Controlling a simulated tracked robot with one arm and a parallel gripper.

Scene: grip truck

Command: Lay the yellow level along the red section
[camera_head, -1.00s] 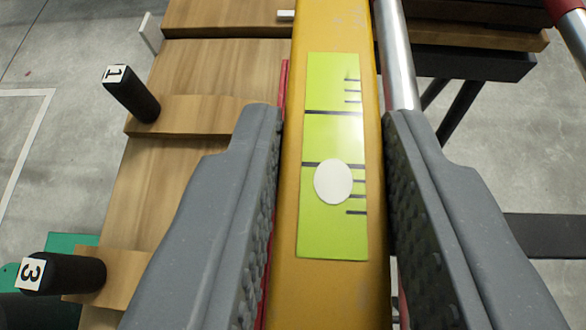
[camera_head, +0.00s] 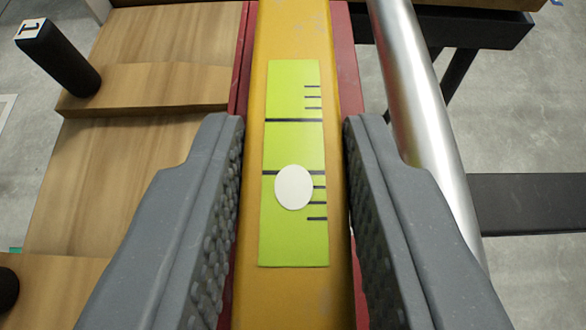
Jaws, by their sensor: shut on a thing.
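The yellow level (camera_head: 292,30) runs up the middle of the view, with a lime green vial panel and a white oval bubble on it. My gripper (camera_head: 290,135) has one grey jaw on each side of the level and is shut on it. The red section (camera_head: 350,60) shows as strips along both sides of the level, beneath it and nearly parallel to it. Whether the level touches the red surface cannot be told. The ends of the level are out of view.
A wooden stepped surface (camera_head: 150,150) lies to the left, with a black peg marked 1 (camera_head: 60,60) standing on it. A shiny metal tube (camera_head: 420,100) runs along the right side. A black bar (camera_head: 530,203) and grey floor lie further right.

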